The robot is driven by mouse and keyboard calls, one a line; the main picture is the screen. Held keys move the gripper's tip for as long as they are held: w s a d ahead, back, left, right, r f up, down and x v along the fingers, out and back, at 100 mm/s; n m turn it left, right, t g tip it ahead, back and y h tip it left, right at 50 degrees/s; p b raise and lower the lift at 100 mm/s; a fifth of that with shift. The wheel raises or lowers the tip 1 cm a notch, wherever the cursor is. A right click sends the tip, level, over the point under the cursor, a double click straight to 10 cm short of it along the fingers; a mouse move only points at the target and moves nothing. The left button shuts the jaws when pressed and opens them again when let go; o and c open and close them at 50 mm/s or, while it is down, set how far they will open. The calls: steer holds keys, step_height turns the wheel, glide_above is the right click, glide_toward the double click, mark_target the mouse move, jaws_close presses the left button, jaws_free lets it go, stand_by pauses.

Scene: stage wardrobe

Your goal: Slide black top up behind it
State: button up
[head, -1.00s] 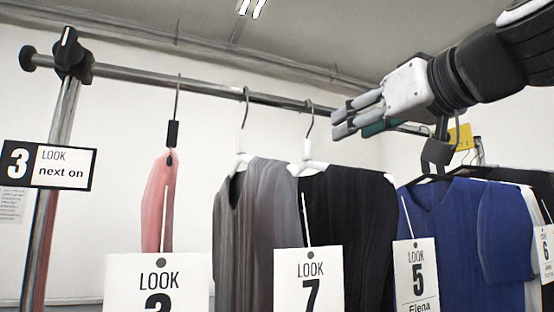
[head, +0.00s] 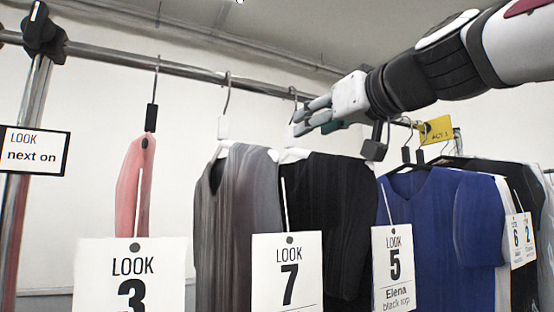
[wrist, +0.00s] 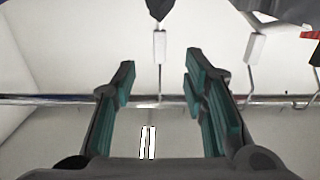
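The black top (head: 340,190) hangs on a white hanger (head: 297,126) from the metal rail, just right of a grey garment (head: 235,200). My gripper (head: 301,124) is at rail height, its fingertips by that hanger's neck and hook. In the wrist view my gripper (wrist: 160,62) is open, with a white hanger neck (wrist: 160,46) and its thin hook between the fingers, apart from both. A pink garment (head: 130,185) with a LOOK 3 tag (head: 130,280) hangs farther left. A LOOK 5 tag reading "Elena black top" (head: 393,268) hangs by the black top's right edge.
The rail (head: 180,72) runs from a left post (head: 28,130). A LOOK 7 tag (head: 287,272) hangs before the grey and black garments. A blue garment (head: 425,215) and others crowd the right, near a yellow card (head: 436,130). Gaps show on the rail around the pink garment's hook.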

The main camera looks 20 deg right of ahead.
mark_target(292, 136)
steer(key=shift+w+a+p, duration=0.25)
steer(key=shift+w+a, duration=0.05)
steer(key=shift+w, duration=1.3)
steer(key=shift+w+a+p, duration=0.25)
steer(key=shift+w+a, duration=0.1)
steer(key=shift+w, duration=1.2)
steer(key=shift+w+a+p, duration=0.25)
steer(key=shift+w+a, duration=0.05)
steer(key=shift+w, duration=1.3)
steer(key=w+d, duration=0.3)
steer(key=d, duration=1.2)
steer(key=w+d+p, duration=0.1)
steer(key=w+d, duration=0.2)
steer(key=d, duration=1.3)
steer(key=shift+w+d, duration=0.2)
steer(key=shift+d, duration=0.1)
steer(key=shift+a, duration=0.1)
steer(key=shift+a, duration=0.1)
steer(key=shift+s+a+b, duration=0.1)
steer(key=shift+a+b, duration=0.25)
